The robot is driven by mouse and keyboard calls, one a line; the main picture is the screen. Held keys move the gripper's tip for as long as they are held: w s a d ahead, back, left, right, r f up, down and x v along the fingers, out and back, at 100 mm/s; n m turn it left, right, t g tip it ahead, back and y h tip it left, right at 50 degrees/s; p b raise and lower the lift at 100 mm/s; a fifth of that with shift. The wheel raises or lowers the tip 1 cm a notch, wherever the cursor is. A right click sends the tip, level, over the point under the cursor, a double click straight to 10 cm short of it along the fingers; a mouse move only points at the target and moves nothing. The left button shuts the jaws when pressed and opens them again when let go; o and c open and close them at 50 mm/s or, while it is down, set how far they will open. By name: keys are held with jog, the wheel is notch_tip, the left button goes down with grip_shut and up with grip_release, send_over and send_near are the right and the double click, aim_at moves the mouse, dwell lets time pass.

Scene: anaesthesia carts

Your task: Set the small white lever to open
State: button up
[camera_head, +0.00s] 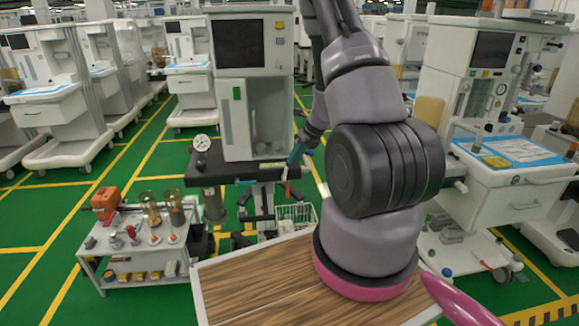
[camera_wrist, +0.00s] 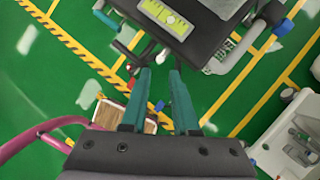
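My gripper (camera_wrist: 161,73) has two teal fingers with a clear gap between them, and nothing shows held in it. A small pale, lever-like piece (camera_wrist: 160,57) lies just beyond the fingertips, below the edge of a dark cart body (camera_wrist: 196,42). I cannot tell for sure that it is the white lever, nor its setting or whether a finger touches it. In the head view my gripper (camera_head: 297,154) is beside the right edge of the dark shelf of the middle cart (camera_head: 254,85). The lever cannot be made out there.
A yellow-green label (camera_wrist: 166,18) is on the dark body. A round gauge (camera_head: 202,143) stands at the shelf's left. A small trolley (camera_head: 140,250) with several parts is at lower left, a wooden-topped surface (camera_head: 255,285) in front. Another cart (camera_head: 500,150) is right.

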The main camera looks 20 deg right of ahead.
jog(key=shift+v, duration=1.3)
jog(key=s+a+r+n+y, duration=0.1)
jog(key=a+r+n, duration=0.3)
jog(key=r, duration=0.3)
jog(key=s+a+r+n, duration=0.2)
jog(key=a+r+n, duration=0.2)
jog(key=r, duration=0.4)
jog(key=s+a+r+n+y, duration=0.1)
jog(key=a+r+n, duration=0.3)
jog(key=r, duration=0.3)
jog(key=s+a+r+n+t+h, duration=0.1)
jog(key=s+r+n, duration=0.6)
jog(key=s+n, duration=0.1)
jog(key=s+a+r+n+t+h, duration=0.1)
jog(key=s+a+r+n+h, duration=0.1)
jog(key=s+r+n, duration=0.5)
jog(key=s+n, duration=0.1)
jog(key=s, duration=0.3)
jog(key=shift+s+r+n, duration=0.25)
jog(key=shift+s+n, duration=0.1)
jog(key=shift+n, duration=0.05)
